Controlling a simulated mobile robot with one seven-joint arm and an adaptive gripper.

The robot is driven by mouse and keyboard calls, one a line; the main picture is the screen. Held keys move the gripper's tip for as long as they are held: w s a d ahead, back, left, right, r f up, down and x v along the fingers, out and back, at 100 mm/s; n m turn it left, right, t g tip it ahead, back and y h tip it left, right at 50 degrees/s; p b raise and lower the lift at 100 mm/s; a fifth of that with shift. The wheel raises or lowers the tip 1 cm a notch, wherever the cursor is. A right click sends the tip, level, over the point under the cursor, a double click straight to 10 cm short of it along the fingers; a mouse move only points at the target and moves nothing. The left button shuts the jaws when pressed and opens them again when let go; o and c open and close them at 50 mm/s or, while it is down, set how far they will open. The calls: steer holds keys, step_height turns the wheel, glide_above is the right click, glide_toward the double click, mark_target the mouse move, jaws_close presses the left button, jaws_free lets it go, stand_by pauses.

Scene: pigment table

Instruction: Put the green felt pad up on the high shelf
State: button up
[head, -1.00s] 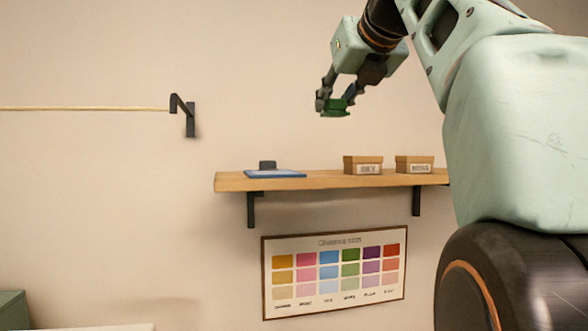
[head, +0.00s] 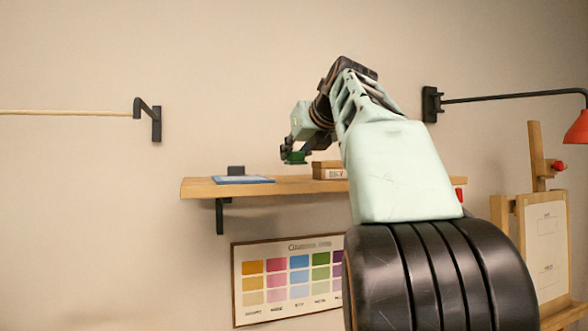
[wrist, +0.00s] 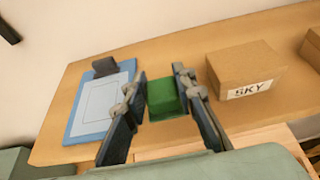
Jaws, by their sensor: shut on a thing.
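The green felt pad (wrist: 164,97) is a small green block between the fingers of my gripper (wrist: 160,95) in the wrist view. My gripper is shut on it. In the head view the pad (head: 294,158) shows below my gripper (head: 292,150), above the wooden high shelf (head: 200,188). In the wrist view the shelf (wrist: 180,60) lies under the pad, with bare wood between a blue-framed board and a box. How far the pad is above the shelf is hard to tell.
The blue board (wrist: 75,115) with a dark block (wrist: 104,66) at its end lies left on the shelf. A box marked SKY (wrist: 245,68) stands right, with another box (wrist: 313,48) beyond. A red lamp (head: 577,128) and easel (head: 535,200) are at far right.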

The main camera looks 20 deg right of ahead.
steer(key=shift+w+d+f, duration=0.1)
steer(key=shift+w+f, duration=0.25)
steer(key=shift+f, duration=1.6)
steer(key=shift+s, duration=0.1)
steer(key=o, duration=0.9)
steer(key=shift+f, duration=0.1)
steer(key=shift+o, duration=0.2)
steer(key=shift+s+r, duration=0.1)
steer(key=shift+r, duration=0.1)
steer(key=b+v, duration=0.1)
steer(key=v, duration=1)
steer(key=shift+s+r+b, duration=0.2)
steer(key=shift+s+b, duration=0.1)
steer(key=shift+s, duration=0.05)
